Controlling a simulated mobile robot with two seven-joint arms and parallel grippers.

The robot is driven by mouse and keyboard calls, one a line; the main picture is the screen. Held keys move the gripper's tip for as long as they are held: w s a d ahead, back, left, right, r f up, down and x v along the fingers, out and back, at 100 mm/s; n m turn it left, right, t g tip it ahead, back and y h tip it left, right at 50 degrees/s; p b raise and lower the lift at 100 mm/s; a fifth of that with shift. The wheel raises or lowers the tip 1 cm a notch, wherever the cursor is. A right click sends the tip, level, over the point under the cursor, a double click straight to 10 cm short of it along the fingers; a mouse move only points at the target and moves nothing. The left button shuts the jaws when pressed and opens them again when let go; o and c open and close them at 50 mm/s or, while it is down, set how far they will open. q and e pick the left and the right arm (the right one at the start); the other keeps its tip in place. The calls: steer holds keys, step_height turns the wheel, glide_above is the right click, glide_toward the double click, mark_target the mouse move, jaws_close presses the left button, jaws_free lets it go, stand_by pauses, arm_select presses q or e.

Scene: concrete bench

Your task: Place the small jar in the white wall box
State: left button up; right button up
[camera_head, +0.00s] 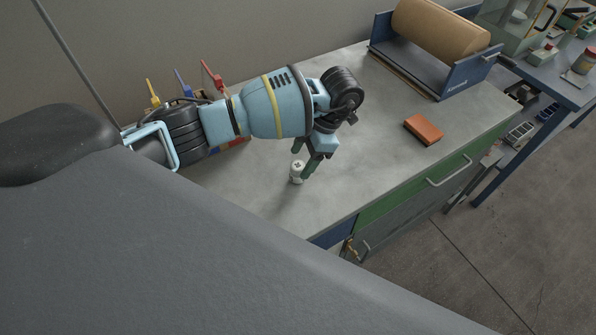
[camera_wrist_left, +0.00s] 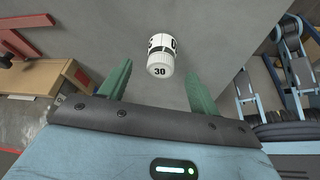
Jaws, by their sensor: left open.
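The small jar (camera_head: 297,172) is white with dark markings and stands on the concrete bench top. In the left wrist view the jar (camera_wrist_left: 161,56) shows a lid with "30" on it. My left gripper (camera_head: 305,162) is open, with its green fingers pointing down close around the jar. In the left wrist view the fingers of the gripper (camera_wrist_left: 160,85) stand on either side of the jar, with visible gaps, so it is not gripped. I do not see the white wall box. My right gripper is not in view.
An orange block (camera_head: 424,129) lies on the bench (camera_head: 365,165) to the right. A brown roll (camera_head: 438,28) in a blue holder stands at the far end. Clamps with yellow, blue and red handles (camera_head: 211,74) stand behind my left arm. The bench's front edge is close.

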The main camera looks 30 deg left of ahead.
mark_target(302, 164)
arm_select(q)
steer(key=x, duration=0.4)
steer(key=shift+w+d+f+b, duration=0.2)
steer(key=shift+w+d+b, duration=0.05)
steer(key=shift+d+b, duration=0.1)
steer(key=shift+s+a+f, duration=0.1)
steer(key=shift+a+f, duration=0.1)
steer(key=shift+f, duration=0.25)
steer(key=shift+c, duration=0.2)
steer(key=c, duration=1.1)
steer(key=shift+r, duration=0.1)
